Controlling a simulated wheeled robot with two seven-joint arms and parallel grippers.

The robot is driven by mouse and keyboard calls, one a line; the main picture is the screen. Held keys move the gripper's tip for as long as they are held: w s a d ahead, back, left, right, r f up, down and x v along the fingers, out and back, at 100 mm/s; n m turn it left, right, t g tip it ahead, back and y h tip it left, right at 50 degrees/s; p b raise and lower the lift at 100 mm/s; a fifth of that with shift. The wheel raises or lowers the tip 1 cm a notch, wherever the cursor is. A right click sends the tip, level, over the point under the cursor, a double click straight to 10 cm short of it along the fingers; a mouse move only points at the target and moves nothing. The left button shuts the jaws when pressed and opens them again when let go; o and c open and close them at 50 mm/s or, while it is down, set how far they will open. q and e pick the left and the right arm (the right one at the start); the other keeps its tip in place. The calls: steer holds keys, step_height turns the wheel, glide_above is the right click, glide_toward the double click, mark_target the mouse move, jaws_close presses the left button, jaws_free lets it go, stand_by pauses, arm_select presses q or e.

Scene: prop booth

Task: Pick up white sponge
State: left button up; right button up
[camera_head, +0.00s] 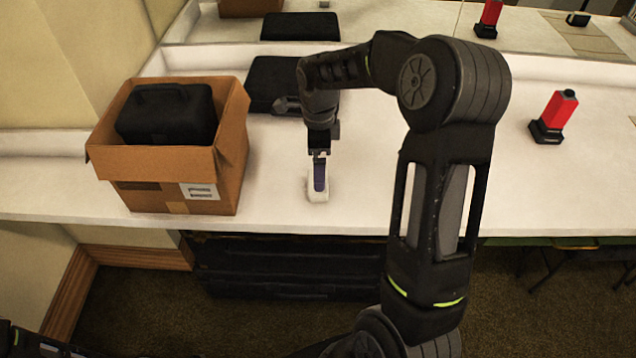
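The white sponge (318,191) is a small pale block on the white counter (285,212), near its front edge. My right arm reaches over from the lower right, and my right gripper (319,182) points down at the sponge. A bluish finger overlaps the sponge in the picture, with white showing below and to the sides. I cannot tell whether the fingers are closed on it, or whether it is lifted. At the lower left corner only a dark piece of my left arm shows; my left gripper is out of view.
An open cardboard box (150,165) holding a black case (168,113) stands left of the sponge. A flat black item (265,82) lies behind my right gripper. A red bottle-like object (557,112) on a black base stands at right. The counter between is clear.

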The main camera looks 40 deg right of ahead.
steer(key=shift+f, duration=1.2)
steer(key=shift+f, duration=0.1)
steer(key=shift+f+p, duration=0.3)
steer(key=shift+p, duration=0.05)
step_height(320, 180, down, 4)
steer(key=shift+w+f+p, duration=0.15)
steer(key=shift+f+p, duration=0.1)
steer(key=shift+p, duration=0.3)
steer(key=shift+c, duration=0.4)
steer(key=c, duration=1.3)
steer(key=shift+r, duration=0.15)
step_height(320, 180, up, 10)
steer(key=shift+f+b, duration=0.1)
steer(key=shift+b, duration=0.7)
